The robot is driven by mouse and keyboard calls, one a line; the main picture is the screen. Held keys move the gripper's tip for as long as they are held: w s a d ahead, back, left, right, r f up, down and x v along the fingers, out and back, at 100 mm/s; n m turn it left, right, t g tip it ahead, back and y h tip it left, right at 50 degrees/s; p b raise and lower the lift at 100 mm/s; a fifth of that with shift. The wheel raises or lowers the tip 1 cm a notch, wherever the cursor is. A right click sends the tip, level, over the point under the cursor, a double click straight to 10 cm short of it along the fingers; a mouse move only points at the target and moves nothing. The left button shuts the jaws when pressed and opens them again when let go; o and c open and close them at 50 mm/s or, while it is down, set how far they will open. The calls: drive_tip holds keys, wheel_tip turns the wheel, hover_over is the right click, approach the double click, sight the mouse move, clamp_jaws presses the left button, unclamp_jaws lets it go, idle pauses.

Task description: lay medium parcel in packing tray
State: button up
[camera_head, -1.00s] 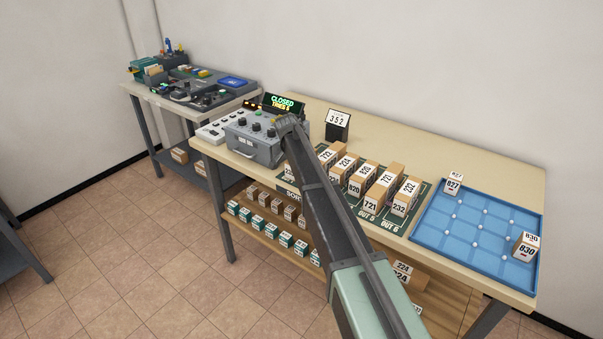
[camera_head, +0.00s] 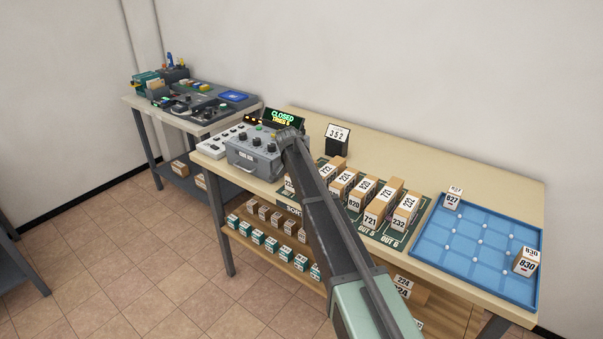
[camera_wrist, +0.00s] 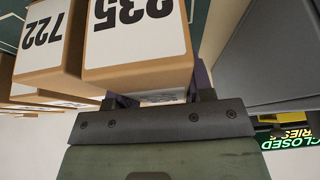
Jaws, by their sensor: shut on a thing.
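The blue packing tray (camera_head: 462,262) lies at the right end of the bench, with a grid of cells and small white knobs. My gripper (camera_wrist: 160,95) is shut on a brown parcel marked 235 (camera_wrist: 137,72), seen upside down in the wrist view. A parcel marked 722 (camera_wrist: 42,60) is close beside it. In the head view my arm hides the gripper and most of the held parcel, near the left end of the parcel row.
A row of parcels (camera_head: 372,215) stands on the dark green mat, between my arm and the tray. A grey control box (camera_head: 254,155), a sign reading CLOSED (camera_head: 283,117) and a 352 card stand (camera_head: 337,139) are nearby. The tray's middle is free.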

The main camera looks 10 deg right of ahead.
wheel_tip(320, 180, up, 19)
drive_tip(key=p, duration=1.8)
